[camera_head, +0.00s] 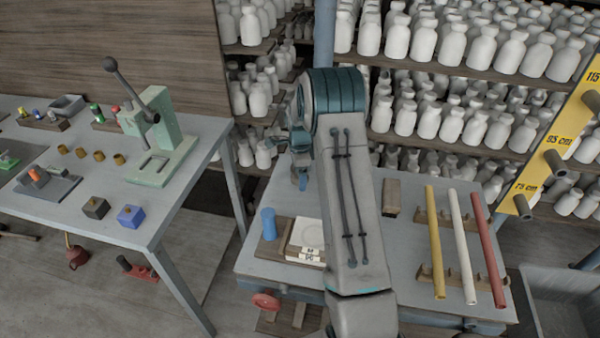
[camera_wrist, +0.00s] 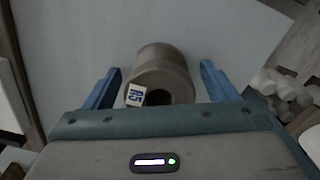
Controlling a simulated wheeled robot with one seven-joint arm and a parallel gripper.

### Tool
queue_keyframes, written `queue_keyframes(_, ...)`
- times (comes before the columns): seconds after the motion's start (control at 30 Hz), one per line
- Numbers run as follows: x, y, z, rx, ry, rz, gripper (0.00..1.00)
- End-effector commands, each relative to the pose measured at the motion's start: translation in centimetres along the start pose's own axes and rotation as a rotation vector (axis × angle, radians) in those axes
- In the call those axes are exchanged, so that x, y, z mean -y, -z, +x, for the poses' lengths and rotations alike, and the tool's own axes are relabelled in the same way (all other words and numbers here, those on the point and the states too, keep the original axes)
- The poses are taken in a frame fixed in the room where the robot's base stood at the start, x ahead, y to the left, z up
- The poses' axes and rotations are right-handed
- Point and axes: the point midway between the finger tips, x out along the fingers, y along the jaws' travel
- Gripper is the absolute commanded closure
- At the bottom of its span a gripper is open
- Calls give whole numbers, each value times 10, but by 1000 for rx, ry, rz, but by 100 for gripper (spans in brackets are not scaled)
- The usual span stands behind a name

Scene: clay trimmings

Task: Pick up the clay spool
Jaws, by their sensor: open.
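In the wrist view the clay spool (camera_wrist: 165,68), a grey-brown cylinder with a dark hole in its near end, lies on a pale grey surface. A small white tag marked "R5" (camera_wrist: 134,95) shows at its near left edge. My gripper (camera_wrist: 160,67) is open, with one blue finger on either side of the spool and a visible gap on both sides. In the head view my gripper (camera_head: 301,178) is over the back left of the grey worktable (camera_head: 410,285), partly behind my arm. I cannot make out the spool there.
A blue cylinder (camera_head: 268,223) and a white block (camera_head: 307,236) stand near the table's front left. A brown block (camera_head: 391,195) and yellow, white and red rods (camera_head: 470,245) on wooden rests lie to the right. Shelves of white bottles (camera_head: 450,123) stand behind.

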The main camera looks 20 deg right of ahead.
Motion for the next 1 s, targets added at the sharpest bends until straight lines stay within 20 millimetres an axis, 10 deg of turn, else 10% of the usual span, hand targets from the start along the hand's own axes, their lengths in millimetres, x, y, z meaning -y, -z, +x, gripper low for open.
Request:
queue_keyframes(0.13, 0, 0, 0, 0, 0, 0, 21)
queue_keyframes(0.33, 0, 0, 0, 0, 0, 0, 76)
queue_keyframes(0.77, 1, 0, -9, 0, 2, -1, 76)
queue_keyframes(1.0, -2, 5, -46, -1, 4, 3, 76)
